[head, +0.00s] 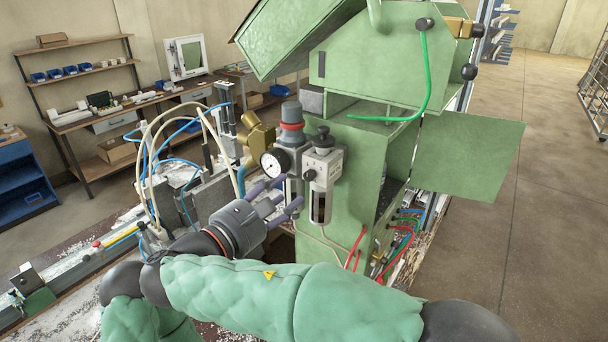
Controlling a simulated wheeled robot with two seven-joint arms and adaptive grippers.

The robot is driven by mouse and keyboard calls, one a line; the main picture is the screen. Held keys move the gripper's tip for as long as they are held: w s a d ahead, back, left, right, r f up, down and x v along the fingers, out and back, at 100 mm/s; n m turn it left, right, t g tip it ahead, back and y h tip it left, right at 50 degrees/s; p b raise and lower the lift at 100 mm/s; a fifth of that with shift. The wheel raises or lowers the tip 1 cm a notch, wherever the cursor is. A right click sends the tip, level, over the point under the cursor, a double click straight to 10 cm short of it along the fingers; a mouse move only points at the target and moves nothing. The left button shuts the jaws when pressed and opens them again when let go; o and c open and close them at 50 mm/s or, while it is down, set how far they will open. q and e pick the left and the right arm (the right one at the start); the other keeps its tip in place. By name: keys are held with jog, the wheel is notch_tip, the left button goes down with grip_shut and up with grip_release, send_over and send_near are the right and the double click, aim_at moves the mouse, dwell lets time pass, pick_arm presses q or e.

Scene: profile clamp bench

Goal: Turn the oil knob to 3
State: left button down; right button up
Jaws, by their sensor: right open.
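An air service unit is mounted on the left face of the green machine housing (352,185). Its right-hand part, a grey oil unit (322,168) with a slotted bowl below, carries a small black knob on top (323,138), which looks like the oil knob. Its scale is too small to read. Beside it on the left stand a regulator knob with a red band (291,112) and a round white gauge (270,164). My right gripper (283,198) is open, below the gauge and lower left of the black knob, apart from that knob. My left gripper is not in view.
Cream and blue hoses (148,165) and a brass-coloured fitting (257,135) lie left of the unit. An open green door (468,160) sticks out to the right. A raised green lid (295,35) stands above. Red tubes (355,247) hang below right.

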aim_at(307, 178)
jog(key=p+x, duration=0.1)
jog(key=x, duration=0.6)
jog(key=shift+w+d, duration=0.2)
jog(key=shift+w, duration=0.1)
grip_shut()
jog(key=shift+s, duration=0.1)
